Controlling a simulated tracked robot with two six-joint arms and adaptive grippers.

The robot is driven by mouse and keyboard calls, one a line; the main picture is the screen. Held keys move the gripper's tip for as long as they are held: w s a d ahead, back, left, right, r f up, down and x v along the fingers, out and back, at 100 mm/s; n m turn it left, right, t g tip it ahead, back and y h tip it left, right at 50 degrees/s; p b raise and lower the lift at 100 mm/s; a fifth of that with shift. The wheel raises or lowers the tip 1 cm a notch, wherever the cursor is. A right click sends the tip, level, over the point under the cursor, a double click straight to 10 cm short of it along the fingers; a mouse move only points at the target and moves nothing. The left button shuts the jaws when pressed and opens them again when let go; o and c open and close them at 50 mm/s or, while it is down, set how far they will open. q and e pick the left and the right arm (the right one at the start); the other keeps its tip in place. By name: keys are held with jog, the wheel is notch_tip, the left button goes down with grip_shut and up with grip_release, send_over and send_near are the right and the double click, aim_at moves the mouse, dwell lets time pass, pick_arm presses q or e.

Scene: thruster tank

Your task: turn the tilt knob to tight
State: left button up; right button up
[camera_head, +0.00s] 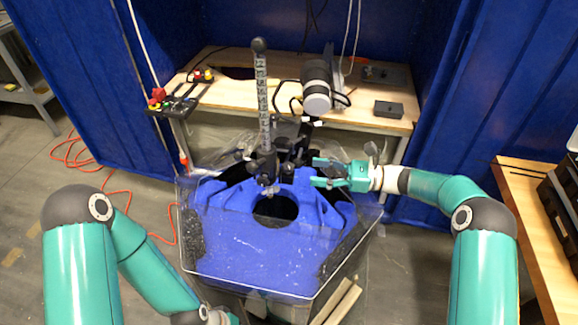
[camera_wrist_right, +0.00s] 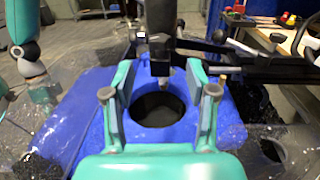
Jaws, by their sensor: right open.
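A black clamp assembly (camera_head: 268,160) with several small dark knobs and levers sits at the back of the blue tank insert (camera_head: 225,250). I cannot tell for sure which knob is the tilt knob. A dark post (camera_wrist_right: 160,55) of the assembly shows beyond and between my right fingers in the right wrist view, with a dark knob-like end (camera_wrist_right: 220,37) to its right. My right gripper (camera_head: 316,172) is open, just right of the assembly. It also shows in the right wrist view (camera_wrist_right: 158,68), with nothing gripped. My left gripper (camera_head: 218,317) is at the bottom edge, mostly cut off.
A tall marked pole (camera_head: 262,100) with a black ball top rises from the assembly. A clear tank rim (camera_head: 250,296) surrounds the insert. Blue walls stand around the back.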

aim_at(290, 169)
jog(key=a, duration=0.5)
jog(key=w+a+p, duration=0.1)
jog(key=a, duration=0.2)
jog(key=shift+c, duration=0.2)
grip_shut()
